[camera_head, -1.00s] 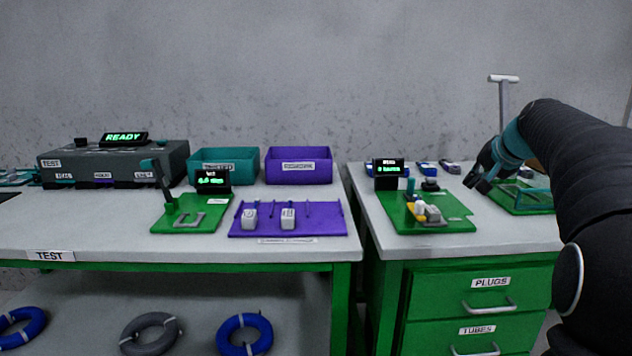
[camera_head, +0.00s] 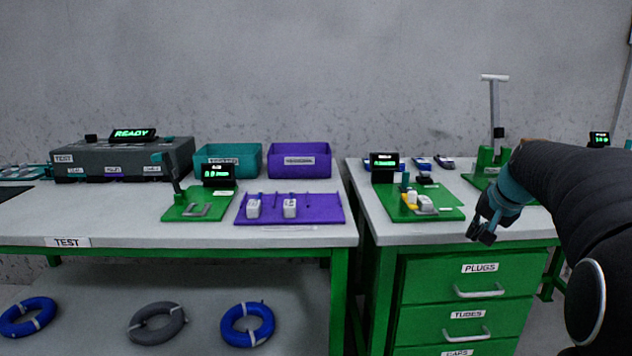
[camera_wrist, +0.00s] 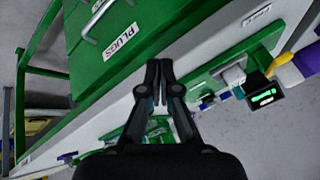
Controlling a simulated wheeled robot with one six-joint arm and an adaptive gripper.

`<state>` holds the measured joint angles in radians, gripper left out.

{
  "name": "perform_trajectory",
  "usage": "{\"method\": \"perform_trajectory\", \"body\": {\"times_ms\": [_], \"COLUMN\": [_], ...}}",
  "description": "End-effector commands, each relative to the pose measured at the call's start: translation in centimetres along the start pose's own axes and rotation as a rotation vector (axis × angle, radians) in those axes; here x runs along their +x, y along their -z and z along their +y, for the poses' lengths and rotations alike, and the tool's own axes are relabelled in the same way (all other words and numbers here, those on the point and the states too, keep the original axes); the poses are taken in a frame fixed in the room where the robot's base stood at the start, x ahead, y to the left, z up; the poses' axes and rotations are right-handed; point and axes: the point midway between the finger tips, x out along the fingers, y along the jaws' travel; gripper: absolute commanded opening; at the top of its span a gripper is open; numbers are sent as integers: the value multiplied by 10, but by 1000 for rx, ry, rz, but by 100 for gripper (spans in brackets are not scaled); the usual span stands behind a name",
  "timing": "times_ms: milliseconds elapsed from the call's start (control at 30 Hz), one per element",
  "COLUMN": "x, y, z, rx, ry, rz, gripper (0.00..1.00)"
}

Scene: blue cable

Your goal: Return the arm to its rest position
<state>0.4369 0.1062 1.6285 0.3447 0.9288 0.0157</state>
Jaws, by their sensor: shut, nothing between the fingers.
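My gripper (camera_head: 482,234) is at the right in the head view, in front of the front edge of the right-hand bench, above and to the right of the PLUGS drawer label. My dark arm comes in from the right edge. In the wrist view my gripper (camera_wrist: 155,68) has its two fingers together, with nothing between them. The PLUGS drawer (camera_wrist: 150,30) and the bench's edge lie beyond the fingertips there.
The right-hand bench (camera_head: 385,232) carries a green fixture board (camera_head: 448,213) with white and yellow parts. The left bench (camera_head: 200,234) holds a purple board (camera_head: 270,216), teal bin (camera_head: 228,160) and purple bin (camera_head: 299,161). Cable coils (camera_head: 247,324) lie on the shelf below.

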Motion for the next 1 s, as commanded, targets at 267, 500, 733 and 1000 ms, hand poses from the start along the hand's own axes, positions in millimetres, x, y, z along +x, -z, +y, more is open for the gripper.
{"method": "perform_trajectory", "body": {"times_ms": [267,500,733,1000], "x": [-13,-34,-51,-73], "y": [-117,-231,-319,-362], "z": [8,20,35,28], "rx": [-142,-312,-466,-577], "ry": [-91,-143,-152,-94], "rz": [-97,-149,-152,-82], "gripper": [0,0,0,0]}}
